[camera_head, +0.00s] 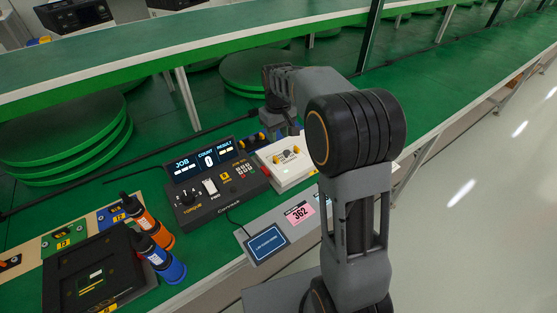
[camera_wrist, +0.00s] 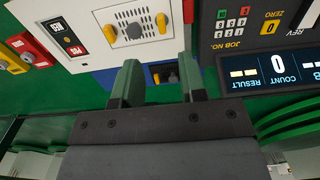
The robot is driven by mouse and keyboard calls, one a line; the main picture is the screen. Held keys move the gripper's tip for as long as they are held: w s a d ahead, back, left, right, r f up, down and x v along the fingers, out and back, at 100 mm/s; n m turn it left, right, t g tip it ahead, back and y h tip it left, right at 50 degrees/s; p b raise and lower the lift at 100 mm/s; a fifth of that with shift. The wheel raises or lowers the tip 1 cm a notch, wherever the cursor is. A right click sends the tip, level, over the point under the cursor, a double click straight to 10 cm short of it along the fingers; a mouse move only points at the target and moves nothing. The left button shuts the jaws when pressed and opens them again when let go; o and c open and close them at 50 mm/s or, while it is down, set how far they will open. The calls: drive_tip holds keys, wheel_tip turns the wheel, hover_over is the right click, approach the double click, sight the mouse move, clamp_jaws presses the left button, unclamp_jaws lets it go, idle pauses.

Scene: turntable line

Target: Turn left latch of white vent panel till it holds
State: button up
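The white vent panel (camera_head: 291,174) lies on the green line, right of the dark controller. It also shows in the wrist view (camera_wrist: 95,55), turned about, with a slotted grille and a grey knob (camera_wrist: 133,31). The left latch (camera_head: 276,160) is a small yellow piece; it appears on the right in the wrist view (camera_wrist: 161,22). The other yellow latch (camera_wrist: 109,33) sits across the knob. My gripper (camera_wrist: 159,65) is open, its two fingers apart with nothing between them. It is off the panel's back edge, clear of both latches. In the head view my arm partly hides the panel.
The torque controller (camera_head: 215,190) stands close beside the panel. A blue holder with a dark knob (camera_wrist: 165,73) lies beyond my fingers.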

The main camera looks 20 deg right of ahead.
sight(278, 160)
wheel_tip(278, 160, down, 11)
drive_tip(key=shift+f+b, duration=0.15)
drive_tip(key=shift+b, duration=0.2)
drive_tip(key=shift+c, duration=0.4)
clamp_jaws()
